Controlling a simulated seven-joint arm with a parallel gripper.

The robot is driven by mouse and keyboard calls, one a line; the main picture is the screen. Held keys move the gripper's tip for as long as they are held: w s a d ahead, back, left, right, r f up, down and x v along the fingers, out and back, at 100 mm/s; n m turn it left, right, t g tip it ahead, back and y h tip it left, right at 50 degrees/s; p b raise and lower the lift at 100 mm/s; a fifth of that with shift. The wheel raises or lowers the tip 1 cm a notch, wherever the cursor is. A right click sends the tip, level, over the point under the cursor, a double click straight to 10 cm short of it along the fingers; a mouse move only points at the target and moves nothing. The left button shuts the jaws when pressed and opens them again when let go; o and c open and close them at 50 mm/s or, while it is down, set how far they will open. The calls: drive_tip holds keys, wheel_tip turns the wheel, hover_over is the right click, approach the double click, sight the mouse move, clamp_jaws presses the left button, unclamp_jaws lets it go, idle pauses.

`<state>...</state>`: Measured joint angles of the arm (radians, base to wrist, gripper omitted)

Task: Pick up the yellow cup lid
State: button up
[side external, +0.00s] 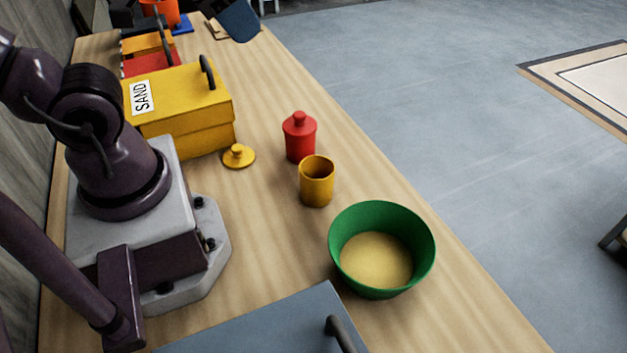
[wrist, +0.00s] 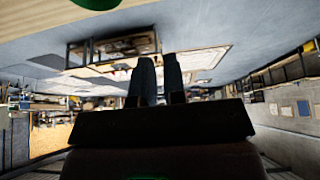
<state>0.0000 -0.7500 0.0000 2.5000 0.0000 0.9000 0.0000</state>
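The yellow cup lid (side external: 238,156), a small round disc with a knob on top, lies on the wooden table beside the yellow sand box. The yellow cup (side external: 317,182) stands upright and uncovered to the right of the lid, apart from it. My gripper is outside the side view. In the wrist view, my gripper's two dark fingers (wrist: 159,78) have a narrow gap between them, with nothing held. The lid does not show in the wrist view.
A lidded red cup (side external: 300,138) stands behind the yellow cup. A green bowl (side external: 343,228) with yellowish contents is nearer the front. The yellow box (side external: 185,100) labelled SAND has a dark handle. A grey-blue handled lid (side external: 255,325) is at the front. Table around the yellow lid's right side is clear.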

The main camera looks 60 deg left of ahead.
drive_tip(key=o, duration=0.8)
